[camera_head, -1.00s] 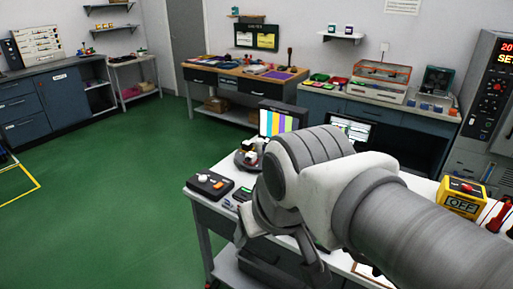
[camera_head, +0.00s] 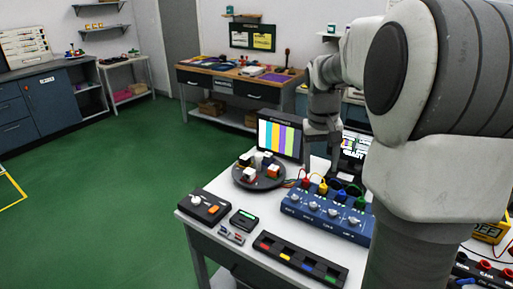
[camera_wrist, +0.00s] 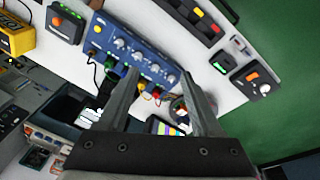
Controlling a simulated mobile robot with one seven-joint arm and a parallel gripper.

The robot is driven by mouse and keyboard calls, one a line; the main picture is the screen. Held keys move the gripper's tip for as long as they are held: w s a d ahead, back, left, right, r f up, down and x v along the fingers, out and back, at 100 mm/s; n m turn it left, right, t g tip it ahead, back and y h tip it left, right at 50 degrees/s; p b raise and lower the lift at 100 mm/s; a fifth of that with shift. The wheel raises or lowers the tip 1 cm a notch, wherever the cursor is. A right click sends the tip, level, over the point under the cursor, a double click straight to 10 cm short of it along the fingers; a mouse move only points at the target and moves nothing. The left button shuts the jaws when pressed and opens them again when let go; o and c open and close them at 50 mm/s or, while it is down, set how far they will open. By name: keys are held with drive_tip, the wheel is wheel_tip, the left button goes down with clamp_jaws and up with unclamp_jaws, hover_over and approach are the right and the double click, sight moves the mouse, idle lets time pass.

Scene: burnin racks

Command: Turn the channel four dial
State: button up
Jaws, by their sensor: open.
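A blue box (camera_head: 330,215) stands on the white bench, with a row of pale dials along its front and coloured plugs with cables along its back. The dial at the right end of the row (camera_head: 353,221) shows in the head view; the dial labels are too small to read. The box also shows upside down in the wrist view (camera_wrist: 113,37). My gripper (camera_head: 324,140) is above and behind the box in the head view. In the wrist view its two fingers are spread, with nothing between them touching the pads. It is apart from the dials.
A monitor with colour bars (camera_head: 281,136) and a round tray of small blocks (camera_head: 258,181) stand behind and left of the box. A black slotted strip (camera_head: 300,262) lies in front. A dial-and-button box (camera_head: 204,207) sits at the left edge. My arm hides the bench's right part.

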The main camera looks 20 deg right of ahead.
drive_tip(key=w+d+f+m, duration=0.15)
drive_tip(key=d+f, duration=0.25)
drive_tip(key=d, duration=0.5)
drive_tip(key=g+y+p, duration=0.1)
drive_tip(key=y, duration=0.1)
hover_over(353, 221)
wheel_tip(353, 221, down, 5)
drive_tip(key=shift+m, duration=0.35)
drive_tip(key=f, duration=1.7)
drive_tip(key=shift+w+d, duration=0.25)
drive_tip(key=shift+d, duration=0.05)
clamp_jaws()
